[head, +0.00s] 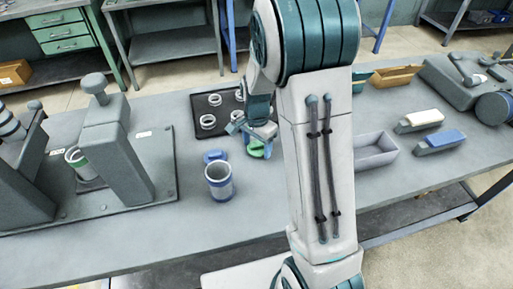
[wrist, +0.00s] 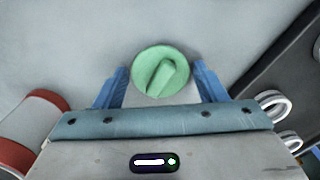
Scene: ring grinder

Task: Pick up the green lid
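The green lid (wrist: 160,72) is round with a raised grip bar across its top. It lies on the grey table in the wrist view, and part of it shows below my gripper in the head view (head: 257,150). My gripper (wrist: 160,66) is open, with its two blue fingers on either side of the lid's near part. Gaps show between the lid and both fingers. In the head view my gripper (head: 252,132) is just above the lid, and my arm hides the table to its right.
A blue lid (head: 215,156) and a blue-banded cup (head: 219,182) stand to the left. A dark tray (head: 228,103) with several rings is behind. A red-banded container (wrist: 48,110) is left in the wrist view. A grey bin (head: 374,158) stands right of my arm.

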